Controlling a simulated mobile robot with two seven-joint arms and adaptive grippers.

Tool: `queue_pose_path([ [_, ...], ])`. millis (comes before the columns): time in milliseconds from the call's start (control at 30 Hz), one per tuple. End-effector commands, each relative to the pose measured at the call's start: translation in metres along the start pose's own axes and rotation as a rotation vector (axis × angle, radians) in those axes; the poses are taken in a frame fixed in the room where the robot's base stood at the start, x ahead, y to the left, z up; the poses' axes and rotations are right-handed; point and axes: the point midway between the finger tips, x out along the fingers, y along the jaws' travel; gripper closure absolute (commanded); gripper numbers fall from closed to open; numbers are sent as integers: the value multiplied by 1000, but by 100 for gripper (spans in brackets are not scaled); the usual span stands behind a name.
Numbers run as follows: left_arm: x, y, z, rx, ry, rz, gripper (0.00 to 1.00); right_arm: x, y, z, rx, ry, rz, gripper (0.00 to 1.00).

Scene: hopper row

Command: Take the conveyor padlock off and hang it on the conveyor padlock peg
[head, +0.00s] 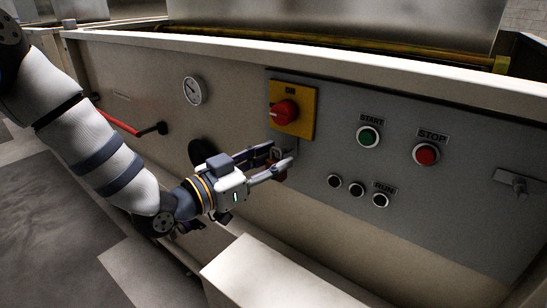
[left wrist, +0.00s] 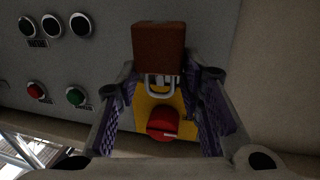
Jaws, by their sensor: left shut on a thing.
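My left gripper (head: 283,156) is shut on the padlock (head: 278,168), just below the yellow switch plate (head: 308,98) with its red rotary knob (head: 284,112). In the left wrist view, the padlock's red-brown body (left wrist: 159,48) sits between the finger pads, and its metal shackle (left wrist: 150,86) points toward the red knob (left wrist: 163,124). I cannot tell whether the shackle is still joined to the switch. A small metal peg on a plate (head: 516,184) is at the panel's right end; its label is not readable. My right gripper is not in view.
The grey panel holds a green START button (head: 368,136), a red STOP button (head: 426,154) and several small dark buttons. A gauge (head: 192,91) and a red-handled lever (head: 120,123) are to the left. A pale box (head: 275,270) stands below my gripper.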

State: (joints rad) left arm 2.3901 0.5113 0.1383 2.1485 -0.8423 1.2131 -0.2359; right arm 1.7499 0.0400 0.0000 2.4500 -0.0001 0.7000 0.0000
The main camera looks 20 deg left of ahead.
Motion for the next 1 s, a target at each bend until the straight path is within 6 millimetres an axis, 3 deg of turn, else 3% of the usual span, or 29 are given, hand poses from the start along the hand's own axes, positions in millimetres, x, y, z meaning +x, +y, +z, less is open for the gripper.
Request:
queue_pose_path([
  [567,-8,2,-1,0,2,0,99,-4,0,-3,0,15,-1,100],
  [1000,-28,6,-1,0,2,0,99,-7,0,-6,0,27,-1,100],
])
